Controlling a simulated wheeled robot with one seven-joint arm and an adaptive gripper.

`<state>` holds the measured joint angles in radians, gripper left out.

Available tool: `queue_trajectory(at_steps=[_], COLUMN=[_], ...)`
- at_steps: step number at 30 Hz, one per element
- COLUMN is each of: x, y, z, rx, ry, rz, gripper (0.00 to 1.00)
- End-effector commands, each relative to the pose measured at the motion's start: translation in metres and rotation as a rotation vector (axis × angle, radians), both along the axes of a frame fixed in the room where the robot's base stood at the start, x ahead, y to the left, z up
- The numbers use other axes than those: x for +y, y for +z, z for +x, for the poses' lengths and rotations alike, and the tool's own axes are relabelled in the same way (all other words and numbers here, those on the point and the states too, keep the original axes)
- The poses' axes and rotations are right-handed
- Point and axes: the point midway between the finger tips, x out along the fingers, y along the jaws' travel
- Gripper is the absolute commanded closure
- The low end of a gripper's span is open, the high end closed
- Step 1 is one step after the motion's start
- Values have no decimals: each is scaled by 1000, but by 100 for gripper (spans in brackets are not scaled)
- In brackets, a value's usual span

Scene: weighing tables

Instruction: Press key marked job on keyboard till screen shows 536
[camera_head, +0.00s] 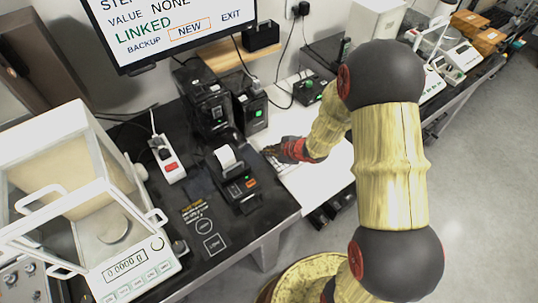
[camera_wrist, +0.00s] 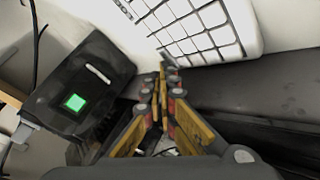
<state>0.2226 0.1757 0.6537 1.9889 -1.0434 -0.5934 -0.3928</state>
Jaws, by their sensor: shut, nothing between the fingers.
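The screen (camera_head: 165,27) at the upper left shows "VALUE NONE", "LINKED", and the words BACKUP, NEW and EXIT, with an orange frame around NEW. Its top line is cut off. The white keyboard (camera_wrist: 248,28) shows at the top of the wrist view, with rows of pale keys whose marks I cannot read. In the head view my gripper hides much of the keyboard. My gripper (camera_head: 268,150) is shut and empty. In the wrist view its fingertips (camera_wrist: 165,68) are by the keyboard's lower edge; I cannot tell whether they touch it.
A black box with a green light (camera_wrist: 75,102) stands left of my fingers. A label printer (camera_head: 234,180) stands left of my gripper in the head view. A glass-walled balance (camera_head: 125,262) is at the lower left. A round wooden container (camera_head: 305,278) is below my arm.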

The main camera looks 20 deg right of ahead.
Motion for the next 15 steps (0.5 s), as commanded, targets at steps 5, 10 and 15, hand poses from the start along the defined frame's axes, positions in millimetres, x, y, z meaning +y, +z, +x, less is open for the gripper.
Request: queue_trajectory(at_steps=[5,10,15], x=[0,0,0], y=[-2,-4,-6], z=[0,0,0], rx=[0,0,0], ry=[0,0,0], rz=[0,0,0], gripper=[100,100,100])
